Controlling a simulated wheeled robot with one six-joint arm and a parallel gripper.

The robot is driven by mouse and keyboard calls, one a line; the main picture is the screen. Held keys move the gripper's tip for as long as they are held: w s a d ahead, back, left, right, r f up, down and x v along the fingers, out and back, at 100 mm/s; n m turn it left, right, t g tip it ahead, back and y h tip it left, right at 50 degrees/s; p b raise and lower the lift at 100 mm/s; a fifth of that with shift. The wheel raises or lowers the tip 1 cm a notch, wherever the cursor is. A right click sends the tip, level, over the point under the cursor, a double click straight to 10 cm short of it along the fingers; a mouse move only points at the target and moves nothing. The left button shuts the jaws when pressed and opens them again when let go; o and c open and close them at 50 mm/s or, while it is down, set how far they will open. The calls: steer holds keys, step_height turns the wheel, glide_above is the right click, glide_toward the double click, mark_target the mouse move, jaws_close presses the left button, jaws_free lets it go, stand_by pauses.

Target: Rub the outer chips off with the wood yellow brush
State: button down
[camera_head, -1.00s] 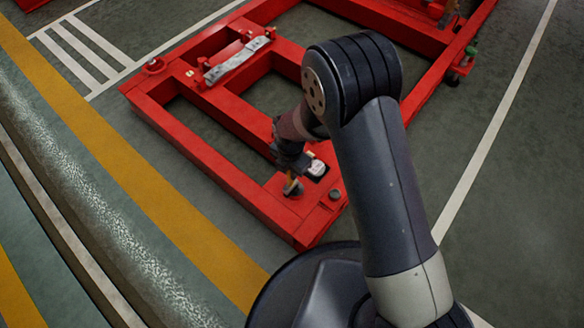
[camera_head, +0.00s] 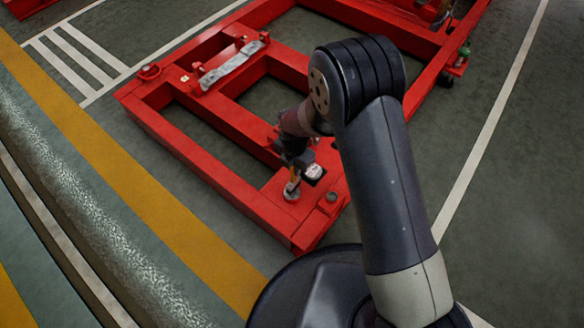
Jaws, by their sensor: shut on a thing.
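My gripper (camera_head: 294,167) is above the near corner of a red steel frame (camera_head: 245,210). It is shut on a brush with a yellow handle (camera_head: 294,176), which points down. The brush's lower end is at a small round greyish spot (camera_head: 291,193) on the frame's top face; I cannot tell whether it touches. Single chips are too small to make out here. A white-topped dark object (camera_head: 314,171) sits just right of the brush.
A small round dark fitting (camera_head: 331,197) stands on the frame corner to the right. A grey metal bar (camera_head: 232,66) lies across the frame farther back. A pipe-like barrier (camera_head: 75,185) runs along the left. The floor at right is clear.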

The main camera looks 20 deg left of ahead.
step_height(320, 180, up, 8)
steer(key=p, duration=0.5)
steer(key=shift+p, duration=0.3)
steer(key=shift+w, duration=0.1)
steer(key=w+d, duration=0.3)
steer(key=w, duration=0.8)
steer(key=shift+w+d+b, duration=0.15)
steer(key=shift+b, duration=0.15)
stand_by(0.4)
